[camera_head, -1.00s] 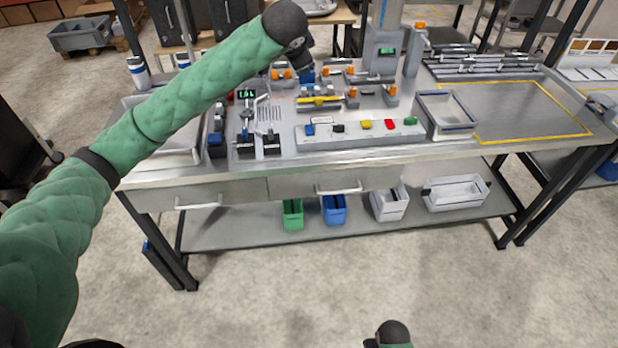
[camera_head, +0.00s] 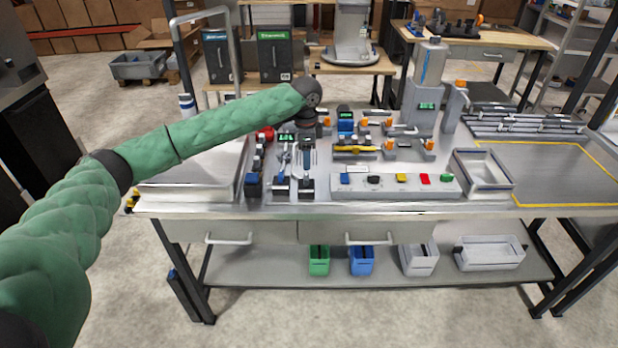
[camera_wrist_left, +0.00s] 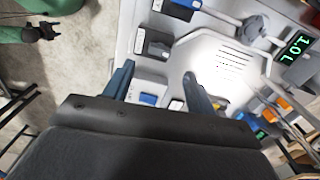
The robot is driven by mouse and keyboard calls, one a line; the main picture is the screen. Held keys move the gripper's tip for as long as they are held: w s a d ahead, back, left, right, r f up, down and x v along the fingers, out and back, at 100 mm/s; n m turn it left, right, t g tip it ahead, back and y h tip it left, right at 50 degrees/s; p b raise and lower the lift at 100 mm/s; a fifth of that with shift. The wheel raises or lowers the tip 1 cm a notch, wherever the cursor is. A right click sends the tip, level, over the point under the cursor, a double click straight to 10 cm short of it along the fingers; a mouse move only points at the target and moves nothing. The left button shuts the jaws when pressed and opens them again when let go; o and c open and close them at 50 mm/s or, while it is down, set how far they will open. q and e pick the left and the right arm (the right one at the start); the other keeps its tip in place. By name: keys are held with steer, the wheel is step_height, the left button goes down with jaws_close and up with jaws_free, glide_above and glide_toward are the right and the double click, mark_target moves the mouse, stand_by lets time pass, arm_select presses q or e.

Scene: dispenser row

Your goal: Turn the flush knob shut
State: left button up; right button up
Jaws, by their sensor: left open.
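The dispenser row (camera_head: 296,158) stands on the bench, with levers, black blocks and a lit green display. A red knob (camera_head: 265,132) is at its back left. The display (camera_wrist_left: 296,45) shows at the right of the left wrist view. I cannot make out for certain which part is the flush knob. My left gripper (camera_head: 307,148) points down over the row; in the left wrist view its fingers (camera_wrist_left: 158,88) are apart with nothing between them. A small dark claw on a green arm (camera_wrist_left: 42,32), seemingly my right gripper, shows in that view; its opening is unclear.
A panel of coloured buttons (camera_head: 395,188) lies right of the row. An empty grey tray (camera_head: 484,190) stands further right. Orange-ended fittings (camera_head: 390,146) and a tall dispenser (camera_head: 425,80) are behind. A yellow-outlined area (camera_head: 560,175) at far right is bare.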

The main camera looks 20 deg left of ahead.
mark_target(306, 176)
arm_select(q)
steer(key=shift+m, duration=0.4)
step_height(306, 176, down, 6)
steer(key=p, duration=0.2)
steer(key=shift+f+p, duration=0.15)
steer(key=shift+p, duration=0.25)
steer(key=shift+f, duration=0.75)
arm_select(e)
steer(key=shift+t, duration=0.3)
steer(key=shift+s+d+f, duration=0.35)
steer(key=shift+s+f, duration=0.2)
steer(key=shift+f, duration=0.15)
steer(key=shift+s+d+f, duration=0.4)
steer(key=shift+s+f, duration=0.15)
steer(key=shift+f, duration=0.1)
steer(key=shift+s+d+f, duration=0.35)
steer(key=shift+s+f, duration=0.2)
steer(key=shift+f, duration=0.15)
arm_select(q)
steer(key=shift+c, duration=0.3)
steer(key=c, duration=0.9)
arm_select(e)
steer(key=shift+w+d, duration=0.1)
